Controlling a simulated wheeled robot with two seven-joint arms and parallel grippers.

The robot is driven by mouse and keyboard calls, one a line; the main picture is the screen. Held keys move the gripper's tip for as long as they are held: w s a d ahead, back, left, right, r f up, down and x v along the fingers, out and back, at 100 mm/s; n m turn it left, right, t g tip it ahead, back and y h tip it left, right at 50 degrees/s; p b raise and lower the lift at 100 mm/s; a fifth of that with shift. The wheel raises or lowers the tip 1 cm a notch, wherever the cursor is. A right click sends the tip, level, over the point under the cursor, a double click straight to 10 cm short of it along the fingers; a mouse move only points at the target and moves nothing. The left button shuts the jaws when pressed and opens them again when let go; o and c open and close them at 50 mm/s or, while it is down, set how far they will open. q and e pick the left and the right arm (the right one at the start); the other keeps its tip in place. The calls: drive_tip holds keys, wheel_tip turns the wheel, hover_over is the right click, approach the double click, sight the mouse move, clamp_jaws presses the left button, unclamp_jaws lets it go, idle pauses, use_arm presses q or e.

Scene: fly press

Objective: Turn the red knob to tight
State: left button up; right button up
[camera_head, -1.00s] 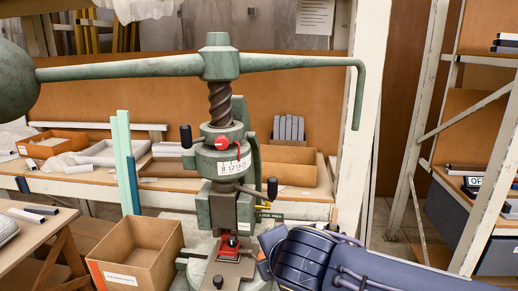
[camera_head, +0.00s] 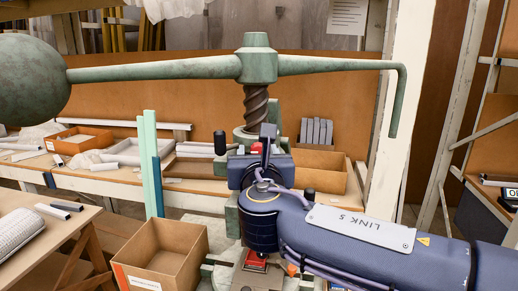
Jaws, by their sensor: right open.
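The green fly press (camera_head: 257,65) stands in the middle, with its screw and long top arm in plain view. My right arm comes in from the lower right across the press body and hides most of it. My right gripper (camera_head: 264,146) is open in front of the press head. The red knob (camera_head: 256,148) shows only as a small red patch beside the gripper's dark finger. I cannot tell whether the fingers touch it. The scale plate seen earlier below the knob is hidden. My left gripper is not in view.
The press's ball weight (camera_head: 32,75) is at the upper left, and its bent handle (camera_head: 399,100) hangs at the right. A cardboard box (camera_head: 160,257) stands at the lower left. A red part (camera_head: 255,263) sits low on the press. A shelf bench runs behind.

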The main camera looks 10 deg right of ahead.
drive_tip(key=shift+w+d, duration=0.1)
drive_tip(key=shift+w, duration=0.35)
drive_tip(key=c, duration=0.9)
drive_tip(key=shift+d+f+m+b, duration=0.1)
drive_tip(key=shift+f+m+b, duration=0.05)
drive_tip(key=shift+m+b, duration=4)
drive_tip(key=shift+f+m+b, duration=0.15)
drive_tip(key=shift+m+b, duration=3.3)
drive_tip(key=shift+m, duration=1.3)
drive_tip(key=shift+c, duration=0.2)
